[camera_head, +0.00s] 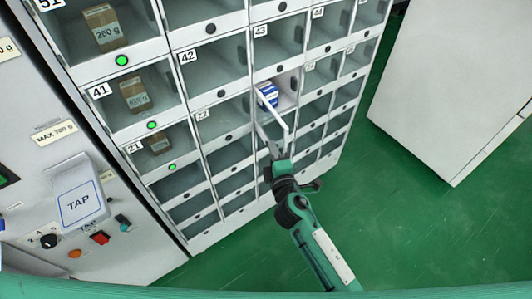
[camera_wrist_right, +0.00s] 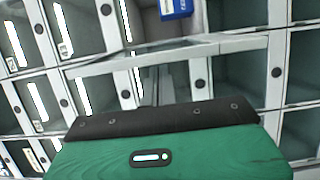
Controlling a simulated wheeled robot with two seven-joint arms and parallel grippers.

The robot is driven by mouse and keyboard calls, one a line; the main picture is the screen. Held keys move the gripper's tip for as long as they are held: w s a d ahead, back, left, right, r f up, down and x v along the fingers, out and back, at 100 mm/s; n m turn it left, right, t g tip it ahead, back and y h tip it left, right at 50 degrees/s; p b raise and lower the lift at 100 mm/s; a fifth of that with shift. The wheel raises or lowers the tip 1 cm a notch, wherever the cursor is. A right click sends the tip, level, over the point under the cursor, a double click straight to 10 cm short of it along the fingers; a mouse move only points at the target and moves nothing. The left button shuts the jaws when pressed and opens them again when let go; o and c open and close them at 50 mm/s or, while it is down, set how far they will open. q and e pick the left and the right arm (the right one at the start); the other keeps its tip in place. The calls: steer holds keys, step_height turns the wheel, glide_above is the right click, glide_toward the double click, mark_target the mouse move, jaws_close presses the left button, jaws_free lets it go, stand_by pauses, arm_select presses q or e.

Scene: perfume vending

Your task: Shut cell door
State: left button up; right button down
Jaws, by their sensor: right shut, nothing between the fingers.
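The open cell door (camera_head: 287,117) is a thin light frame with a clear pane, swung out from a cell below the one labelled 43. It also shows in the right wrist view as a pale frame (camera_wrist_right: 225,46) across the middle. A blue and white box (camera_head: 267,94) sits in the open cell; its blue side shows at the top of the right wrist view (camera_wrist_right: 175,8). My right gripper (camera_head: 276,152) is shut and empty at the lower end of the door. I cannot tell whether it touches the door. My left gripper is not in view.
The locker (camera_head: 189,145) has rows of clear-fronted cells; several at the left hold brown boxes (camera_head: 135,97) and show green lights. A control panel with a TAP reader (camera_head: 80,203) stands left. A white cabinet (camera_head: 445,85) stands right. Green floor (camera_head: 420,235) is clear between.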

steer(key=shift+w+d, duration=0.15)
steer(key=shift+d, duration=0.15)
